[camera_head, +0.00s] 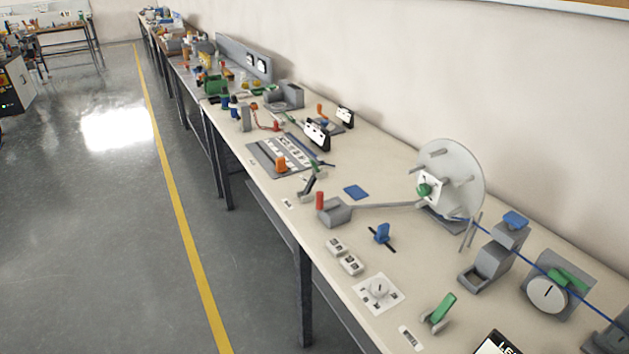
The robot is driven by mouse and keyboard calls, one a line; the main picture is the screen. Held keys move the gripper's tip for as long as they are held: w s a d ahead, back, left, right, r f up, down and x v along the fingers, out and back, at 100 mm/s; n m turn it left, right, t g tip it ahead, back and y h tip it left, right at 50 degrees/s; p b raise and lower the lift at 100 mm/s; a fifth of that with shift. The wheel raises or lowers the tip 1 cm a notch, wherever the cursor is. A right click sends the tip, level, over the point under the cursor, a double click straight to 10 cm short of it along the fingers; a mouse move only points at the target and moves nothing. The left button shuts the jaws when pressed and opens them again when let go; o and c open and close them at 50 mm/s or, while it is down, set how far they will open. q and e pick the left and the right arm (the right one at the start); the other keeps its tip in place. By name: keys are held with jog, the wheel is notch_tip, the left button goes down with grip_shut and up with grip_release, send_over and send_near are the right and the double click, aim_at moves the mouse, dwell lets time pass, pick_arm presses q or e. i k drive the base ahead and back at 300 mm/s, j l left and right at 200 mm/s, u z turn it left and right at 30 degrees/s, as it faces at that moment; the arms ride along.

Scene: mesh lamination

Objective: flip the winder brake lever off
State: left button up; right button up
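A white winder disc (463,172) with several pegs and a green centre knob (424,190) stands upright on the right part of the bench. A lever with a red grip (320,201) stands upright on a grey block (336,214) left of the disc. A grey bar (385,206) runs from this block toward the disc's base. A green-handled lever (442,307) leans on a small grey base near the front edge. I cannot read a label that tells which one is the winder brake lever. Neither of my grippers is in view.
The long bench (380,240) runs from lower right to upper left against the wall. A blue knob (382,233), a white dial plate (379,291) and grey blocks (490,262) stand near the levers. A blue line crosses at right. The floor at left is clear.

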aim_at(311, 183)
jog(key=z, duration=0.35)
jog(key=i+j+z, duration=0.2)
jog(key=j+z, duration=0.25)
jog(key=i+j+z, duration=0.1)
jog(key=j+z, duration=0.85)
jog(key=j, duration=0.7)
jog(key=j+z, duration=0.1)
jog(key=j, duration=0.6)
jog(key=k+j+z, duration=0.1)
jog(key=j, duration=0.55)
